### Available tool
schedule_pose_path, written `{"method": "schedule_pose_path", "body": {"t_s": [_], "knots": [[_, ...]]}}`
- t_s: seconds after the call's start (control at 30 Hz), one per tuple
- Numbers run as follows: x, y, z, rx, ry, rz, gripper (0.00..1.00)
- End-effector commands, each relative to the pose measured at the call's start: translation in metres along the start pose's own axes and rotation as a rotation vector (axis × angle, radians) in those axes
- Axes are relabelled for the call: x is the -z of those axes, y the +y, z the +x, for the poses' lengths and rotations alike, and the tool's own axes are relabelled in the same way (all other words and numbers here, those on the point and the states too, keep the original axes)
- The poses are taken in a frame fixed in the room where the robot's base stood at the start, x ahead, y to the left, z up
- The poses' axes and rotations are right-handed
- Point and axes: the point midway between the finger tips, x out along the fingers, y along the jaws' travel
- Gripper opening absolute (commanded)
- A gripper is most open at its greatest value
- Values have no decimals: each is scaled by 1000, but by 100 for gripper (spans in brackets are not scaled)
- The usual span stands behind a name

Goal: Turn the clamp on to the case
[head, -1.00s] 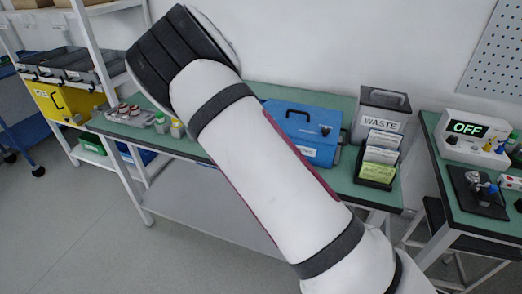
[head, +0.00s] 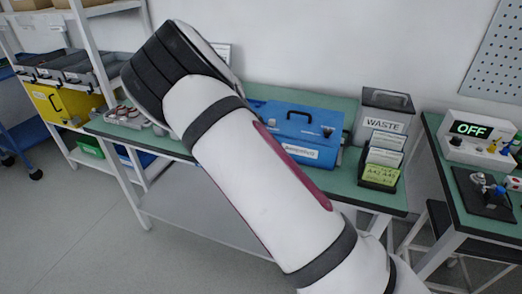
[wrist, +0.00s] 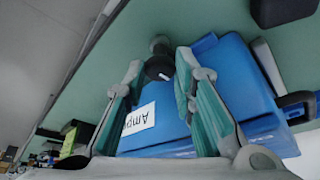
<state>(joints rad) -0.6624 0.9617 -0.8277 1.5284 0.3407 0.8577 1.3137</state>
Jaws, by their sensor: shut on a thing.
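The blue case (head: 315,122) stands on the green bench in the head view, partly behind my arm. It has a dark handle, a dark fitting on its front and a white label. In the wrist view the blue case (wrist: 235,75) fills the middle and right, with its label upside down. My gripper (wrist: 160,66) is shut on a dark round knob with a white mark, which looks like the clamp (wrist: 158,69). The clamp is at the case's edge; whether it touches the case is unclear. My gripper is hidden in the head view.
A grey waste bin (head: 385,108) and a card holder (head: 378,178) stand right of the case. A grey tray of small items (head: 128,117) is at the bench's left. A second bench at right carries a device reading OFF (head: 474,134).

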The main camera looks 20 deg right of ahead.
Motion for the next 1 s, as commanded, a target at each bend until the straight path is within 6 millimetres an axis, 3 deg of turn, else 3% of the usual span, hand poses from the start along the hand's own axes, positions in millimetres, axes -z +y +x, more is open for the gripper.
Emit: {"method": "schedule_pose_path", "body": {"t_s": [0.07, 0.1, 0.17, 0.2, 0.7, 1.0], "knots": [[-2, 1, 2, -3, -3, -1, 0], [-2, 1, 2, -3, -3, -1, 29], [-2, 1, 2, -3, -3, -1, 42], [-2, 1, 2, -3, -2, -1, 45], [1, 0, 0, 10, 0, -20, 45], [2, 5, -2, 106, -2, -254, 45]]}}
